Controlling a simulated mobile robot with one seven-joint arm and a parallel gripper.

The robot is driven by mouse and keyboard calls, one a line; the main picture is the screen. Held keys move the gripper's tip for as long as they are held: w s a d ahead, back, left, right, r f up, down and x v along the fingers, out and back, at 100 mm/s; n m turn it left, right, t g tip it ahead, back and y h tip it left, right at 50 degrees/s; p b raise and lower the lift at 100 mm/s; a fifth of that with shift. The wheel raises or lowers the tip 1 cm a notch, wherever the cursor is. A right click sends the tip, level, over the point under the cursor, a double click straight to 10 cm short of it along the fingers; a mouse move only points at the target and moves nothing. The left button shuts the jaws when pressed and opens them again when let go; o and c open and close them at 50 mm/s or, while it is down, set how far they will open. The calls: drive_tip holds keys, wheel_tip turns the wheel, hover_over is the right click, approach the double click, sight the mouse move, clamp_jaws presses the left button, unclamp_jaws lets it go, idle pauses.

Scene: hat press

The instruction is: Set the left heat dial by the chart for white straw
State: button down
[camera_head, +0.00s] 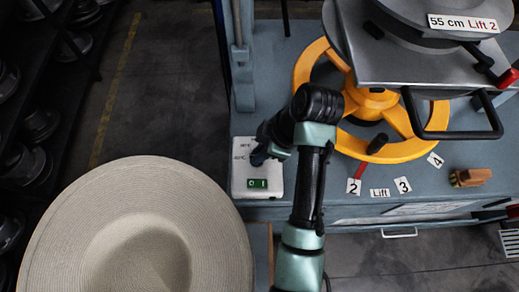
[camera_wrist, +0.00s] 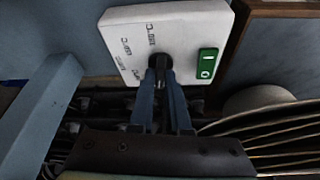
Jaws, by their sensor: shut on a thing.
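A white control box (camera_head: 240,183) with temperature markings and a green switch (camera_head: 257,183) sits at the left end of the grey bench. It also shows in the wrist view (camera_wrist: 125,32), with its green switch (camera_wrist: 208,63). My gripper (camera_wrist: 158,82) is shut on the black heat dial (camera_wrist: 159,61) at the middle of the box face. In the head view my gripper (camera_head: 259,156) covers most of the dial. The printed markings around the dial are too small to read surely, and the dial's pointer is hidden. I cannot make out a heat chart in either view.
A large pale straw hat (camera_head: 100,220) fills the lower left. The press has a yellow handwheel (camera_head: 302,72) and a grey plate (camera_head: 430,65) above it. Number cards lie on the bench beside a small wooden block (camera_head: 470,177). Dark racks stand at far left.

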drive_tip(key=shift+r+m+p, duration=0.1)
drive_tip(key=shift+m+p, duration=0.3)
drive_tip(key=m+p, duration=0.1)
drive_tip(key=m+t+p, duration=0.1)
drive_tip(key=shift+s+a+r+m+p, duration=0.1)
drive_tip(key=shift+s+m+p, duration=0.05)
drive_tip(key=shift+m+p, duration=0.2)
drive_tip(key=shift+m+t+h+p, duration=0.4)
drive_tip(key=shift+m+p, duration=0.45)
drive_tip(key=shift+m, duration=0.25)
drive_tip(key=shift+m+t+h+p, duration=0.4)
drive_tip(key=shift+m+p, duration=0.4)
drive_tip(key=shift+m, duration=0.25)
drive_tip(key=c, duration=0.9)
unclamp_jaws()
drive_tip(key=shift+f, duration=0.2)
drive_tip(key=v, duration=1.3)
